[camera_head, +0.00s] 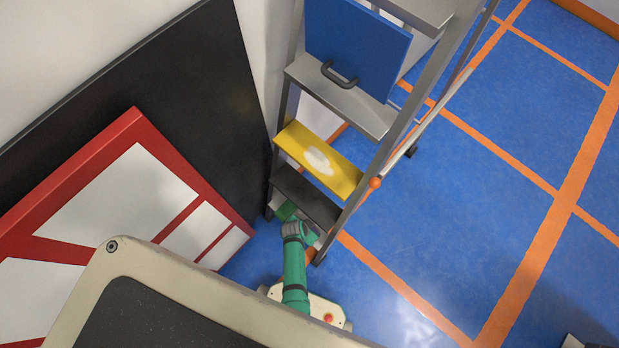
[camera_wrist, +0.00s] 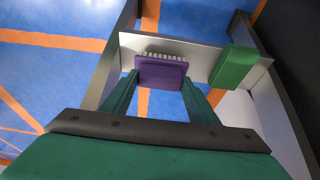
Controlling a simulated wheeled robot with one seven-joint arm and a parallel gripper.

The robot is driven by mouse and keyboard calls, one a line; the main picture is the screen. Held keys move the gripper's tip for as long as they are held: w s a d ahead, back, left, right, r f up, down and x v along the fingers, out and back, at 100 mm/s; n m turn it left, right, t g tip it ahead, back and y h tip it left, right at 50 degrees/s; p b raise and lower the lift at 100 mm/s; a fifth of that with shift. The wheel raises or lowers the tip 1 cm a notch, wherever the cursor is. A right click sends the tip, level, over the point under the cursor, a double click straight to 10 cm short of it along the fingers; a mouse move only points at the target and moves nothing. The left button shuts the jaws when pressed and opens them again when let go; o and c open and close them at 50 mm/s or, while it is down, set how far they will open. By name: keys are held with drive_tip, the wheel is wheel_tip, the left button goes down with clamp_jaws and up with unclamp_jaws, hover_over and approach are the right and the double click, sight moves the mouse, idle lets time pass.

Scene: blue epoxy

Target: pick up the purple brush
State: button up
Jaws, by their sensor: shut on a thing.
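The purple brush (camera_wrist: 162,71), with a row of pale bristles along its far edge, is between the two green fingers of my gripper (camera_wrist: 161,80) in the wrist view. My gripper is shut on it. The brush is over or on a grey metal step (camera_wrist: 205,58); I cannot tell whether it still touches it. In the head view my green arm reaches to the foot of a step ladder, and the brush cannot be made out there.
A green block (camera_wrist: 235,68) lies on the same step, right of the brush. The ladder has a black step (camera_head: 305,197) and a yellow step (camera_head: 318,160) above. A red-framed white board (camera_head: 125,205) leans at the left. Blue floor (camera_head: 440,220) is open at the right.

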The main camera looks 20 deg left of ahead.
drive_tip(key=s+a, duration=0.3)
drive_tip(key=s, duration=0.5)
drive_tip(key=s+a, duration=0.3)
drive_tip(key=s, duration=0.6)
drive_tip(key=shift+a, duration=0.15)
drive_tip(key=o, duration=0.6)
drive_tip(key=shift+c, duration=1)
